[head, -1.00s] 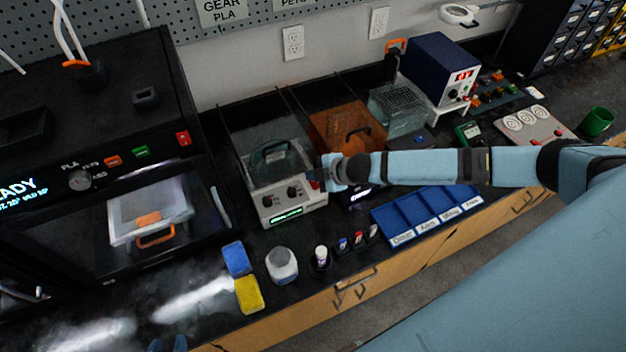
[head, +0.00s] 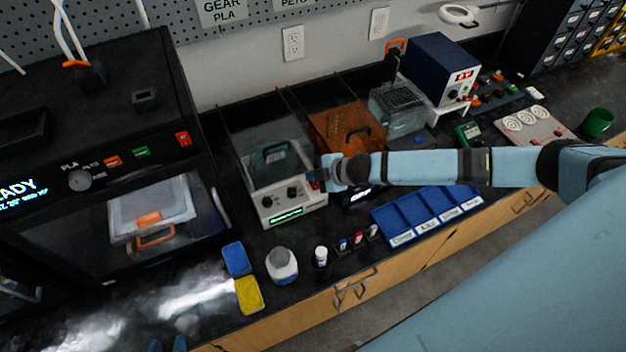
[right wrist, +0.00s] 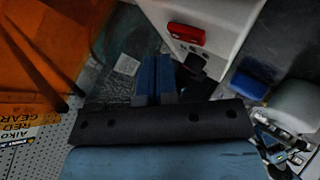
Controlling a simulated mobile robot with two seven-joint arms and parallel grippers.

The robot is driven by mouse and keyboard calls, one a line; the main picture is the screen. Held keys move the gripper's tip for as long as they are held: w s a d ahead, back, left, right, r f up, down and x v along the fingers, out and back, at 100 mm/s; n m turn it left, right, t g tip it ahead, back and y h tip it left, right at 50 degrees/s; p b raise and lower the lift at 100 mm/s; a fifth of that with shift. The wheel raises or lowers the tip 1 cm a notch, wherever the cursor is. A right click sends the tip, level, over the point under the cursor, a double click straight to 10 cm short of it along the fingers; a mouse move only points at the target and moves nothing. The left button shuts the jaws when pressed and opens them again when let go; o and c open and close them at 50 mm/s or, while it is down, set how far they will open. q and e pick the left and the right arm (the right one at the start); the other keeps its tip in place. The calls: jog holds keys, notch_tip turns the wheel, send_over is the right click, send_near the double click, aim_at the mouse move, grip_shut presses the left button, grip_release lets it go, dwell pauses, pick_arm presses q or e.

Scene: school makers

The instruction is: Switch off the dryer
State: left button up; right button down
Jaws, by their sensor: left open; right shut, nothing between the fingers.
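The dryer is a pale box (head: 296,213) with a clear lid, two dark knobs and a lit green display on its front. Its red switch (right wrist: 185,33) shows on its pale side wall in the right wrist view. My right gripper (head: 322,174) is at the dryer's right side in the head view. In the right wrist view its blue fingers (right wrist: 153,75) are together and empty, a little apart from the switch in the picture. Whether they touch the dryer I cannot tell. My left gripper (head: 167,345) shows only two separated blue fingertips at the bottom edge.
An orange see-through box (head: 345,130) stands right of the dryer. A blue tray (head: 425,213) lies at the counter's front, under my right arm. A white jar (head: 282,265), a blue sponge (head: 237,259) and a yellow sponge (head: 249,295) sit before the dryer. A black printer (head: 110,130) stands left.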

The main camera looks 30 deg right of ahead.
aim_at(315, 186)
jog(key=shift+f, duration=0.1)
dwell(0.6)
jog(key=shift+w+f, duration=0.1)
jog(key=shift+f, duration=0.25)
jog(key=shift+f, duration=0.3)
dwell(0.4)
dwell(0.3)
jog(key=shift+r+p, duration=0.65)
jog(key=shift+r, duration=0.1)
jog(key=r+p, duration=0.2)
jog(key=shift+s+r+p, duration=0.2)
jog(key=shift+r+p, duration=0.15)
jog(key=shift+s+r+p, duration=0.2)
jog(key=shift+r+p, duration=0.4)
jog(key=shift+r, duration=0.6)
